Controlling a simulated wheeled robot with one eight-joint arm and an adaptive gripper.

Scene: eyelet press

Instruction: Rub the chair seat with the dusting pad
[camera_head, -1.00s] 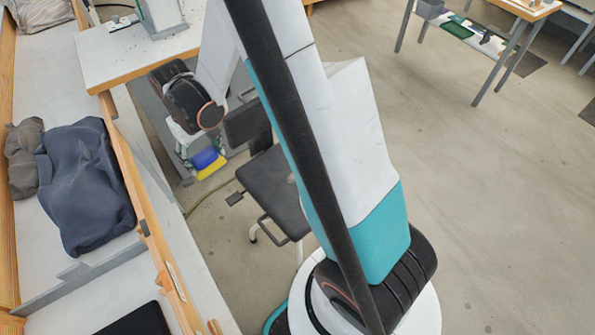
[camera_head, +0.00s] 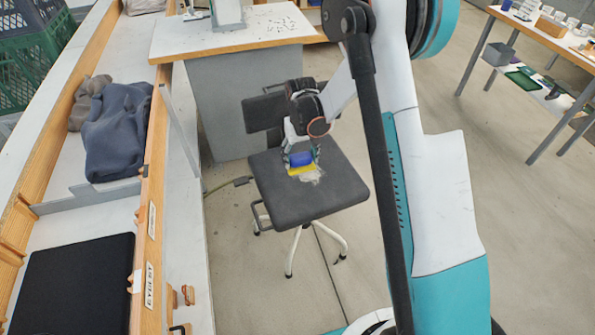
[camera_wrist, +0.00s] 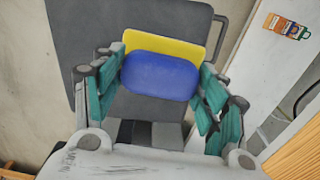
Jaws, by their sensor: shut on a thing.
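The chair has a dark grey square seat (camera_head: 300,192) and a low backrest (camera_head: 264,112), on white legs. A pale dusty patch (camera_head: 312,176) lies on the seat beside the pad. The dusting pad has a blue grip (camera_head: 301,158) on a yellow base (camera_head: 297,171). My gripper (camera_head: 300,155) is shut on the blue grip and holds the pad at the seat, near its middle. I cannot tell for sure whether the yellow base touches the seat. In the wrist view the pad (camera_wrist: 160,75) is between the teal fingers, with the seat (camera_wrist: 80,45) behind it.
A workbench (camera_head: 235,40) stands behind the chair. A long wooden-edged counter at the left bears a dark blue cloth (camera_head: 117,130) and a black mat (camera_head: 75,285). A side table (camera_head: 540,30) stands at the back right. The floor right of the chair is open.

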